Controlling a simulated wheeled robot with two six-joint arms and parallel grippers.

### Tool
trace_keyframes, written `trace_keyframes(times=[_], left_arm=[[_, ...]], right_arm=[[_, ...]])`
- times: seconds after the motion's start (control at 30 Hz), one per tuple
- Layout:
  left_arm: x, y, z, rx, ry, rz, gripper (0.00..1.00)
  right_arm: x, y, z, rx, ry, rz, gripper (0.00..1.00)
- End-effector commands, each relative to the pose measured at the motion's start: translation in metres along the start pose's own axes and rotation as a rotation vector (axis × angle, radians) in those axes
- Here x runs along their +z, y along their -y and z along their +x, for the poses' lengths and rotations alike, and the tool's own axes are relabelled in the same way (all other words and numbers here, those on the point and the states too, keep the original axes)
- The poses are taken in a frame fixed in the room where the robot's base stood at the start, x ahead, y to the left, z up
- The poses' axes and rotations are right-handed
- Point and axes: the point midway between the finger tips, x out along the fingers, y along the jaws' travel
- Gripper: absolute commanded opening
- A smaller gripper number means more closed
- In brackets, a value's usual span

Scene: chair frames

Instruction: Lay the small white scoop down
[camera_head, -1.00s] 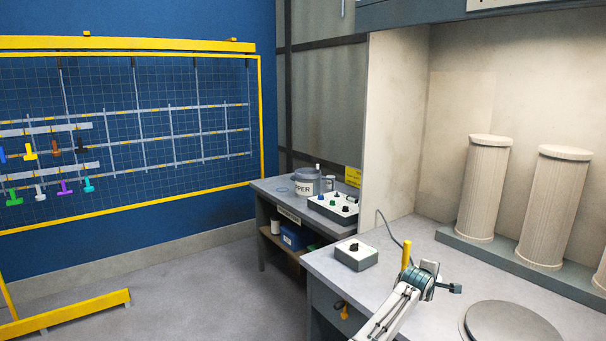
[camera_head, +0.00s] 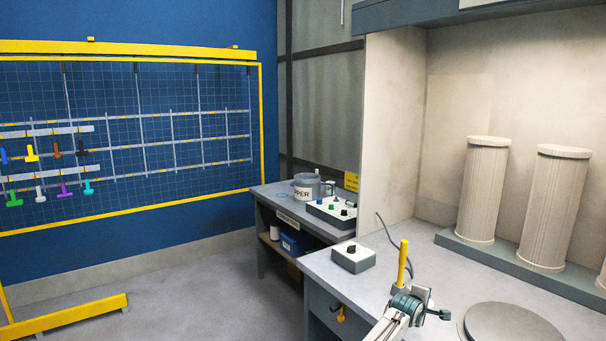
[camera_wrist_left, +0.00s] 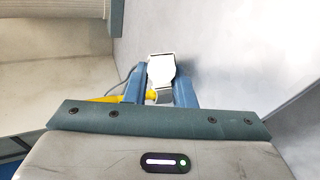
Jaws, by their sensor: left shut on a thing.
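The small white scoop (camera_wrist_left: 162,68) shows between the two blue fingers of my left gripper (camera_wrist_left: 160,90) in the left wrist view. The gripper is shut on it, and a small yellow piece shows just below its pale body. In the head view my left gripper (camera_head: 412,300) is at the bottom, over the near part of the grey bench, seen from behind. Its fingers and the scoop cannot be made out clearly there. An upright yellow stick-like part (camera_head: 403,262) stands beside it. My right gripper is not in view.
The grey bench (camera_head: 323,266) holds a control box (camera_head: 353,257) with a black knob and cable, a round grey plate (camera_head: 512,325) and ribbed pale columns (camera_head: 483,190) on a plinth. A second table holds a labelled tub (camera_head: 306,188).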

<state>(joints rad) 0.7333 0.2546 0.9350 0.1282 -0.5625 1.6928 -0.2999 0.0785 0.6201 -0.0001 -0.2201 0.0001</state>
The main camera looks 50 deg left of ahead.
Motion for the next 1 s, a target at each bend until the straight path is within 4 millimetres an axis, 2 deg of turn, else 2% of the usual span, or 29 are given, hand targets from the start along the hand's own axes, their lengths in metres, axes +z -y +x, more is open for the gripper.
trace_keyframes(times=[0.23, 0.77, 0.8, 0.9, 0.93, 1.0], left_arm=[[0.0, 0.003, 0.002, 0.001, 0.0, 0.0, 0.0], [-0.001, 0.018, 0.009, 0.001, 0.0, 0.0, 0.0], [-0.001, 0.018, 0.009, 0.001, 0.0, 0.0, 0.25], [-0.001, 0.017, 0.009, 0.001, 0.0, 0.0, 0.44], [-0.001, 0.017, 0.009, 0.001, 0.0, 0.0, 0.48], [-0.001, 0.017, 0.009, 0.001, 0.0, 0.0, 0.48]], right_arm=[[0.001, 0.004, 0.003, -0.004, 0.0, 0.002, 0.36], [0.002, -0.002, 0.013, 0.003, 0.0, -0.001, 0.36], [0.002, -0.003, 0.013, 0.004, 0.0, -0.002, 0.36], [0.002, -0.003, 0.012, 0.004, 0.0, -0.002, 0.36], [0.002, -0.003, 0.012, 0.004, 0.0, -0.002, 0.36], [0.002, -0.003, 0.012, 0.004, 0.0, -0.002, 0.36]])
